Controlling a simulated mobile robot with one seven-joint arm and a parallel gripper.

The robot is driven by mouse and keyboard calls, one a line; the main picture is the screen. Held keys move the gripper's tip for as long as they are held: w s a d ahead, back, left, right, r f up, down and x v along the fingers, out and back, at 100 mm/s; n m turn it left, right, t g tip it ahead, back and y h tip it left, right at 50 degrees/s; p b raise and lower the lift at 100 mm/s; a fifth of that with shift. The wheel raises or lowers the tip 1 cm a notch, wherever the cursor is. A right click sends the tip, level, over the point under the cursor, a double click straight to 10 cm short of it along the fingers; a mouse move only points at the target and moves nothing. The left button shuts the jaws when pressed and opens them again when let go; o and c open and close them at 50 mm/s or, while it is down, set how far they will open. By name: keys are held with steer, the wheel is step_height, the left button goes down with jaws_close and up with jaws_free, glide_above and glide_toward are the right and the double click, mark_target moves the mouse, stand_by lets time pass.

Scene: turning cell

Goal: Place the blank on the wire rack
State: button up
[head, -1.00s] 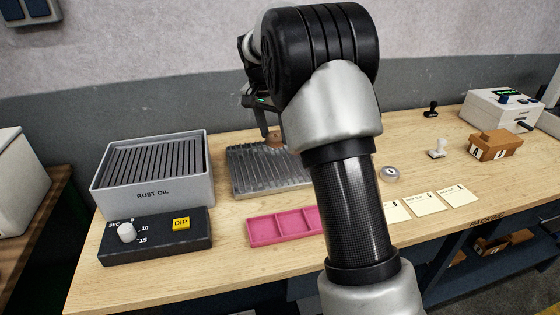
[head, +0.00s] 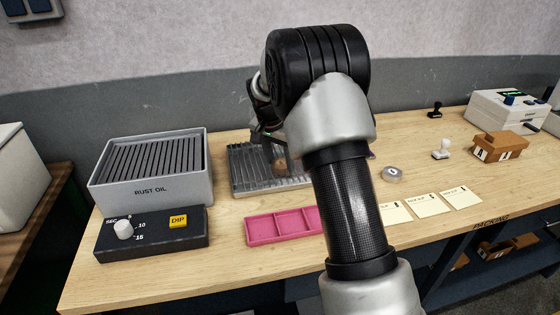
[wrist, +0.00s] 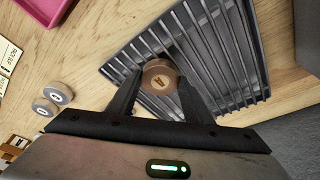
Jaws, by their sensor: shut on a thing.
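The blank (wrist: 158,76) is a round, copper-brown disc with a dark mark on its top face. My gripper (wrist: 158,90) is shut on it, with one finger on each side, in the wrist view. The wire rack (wrist: 235,40), a grey tray with parallel bars, lies beneath the blank. In the head view the blank (head: 280,165) shows small over the right part of the rack (head: 245,180), partly hidden by my arm. I cannot tell whether the blank touches the bars.
A grey rust oil bath (head: 150,192) and a dip timer box (head: 150,242) stand left of the rack. A pink tray (head: 262,229) lies in front. Grey discs (wrist: 52,98), paper cards (head: 428,205), stamps (head: 442,149) and a cardboard box (head: 500,146) lie to the right.

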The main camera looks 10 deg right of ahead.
steer(key=shift+f, duration=0.15)
steer(key=o, duration=1.3)
steer(key=shift+c, duration=0.2)
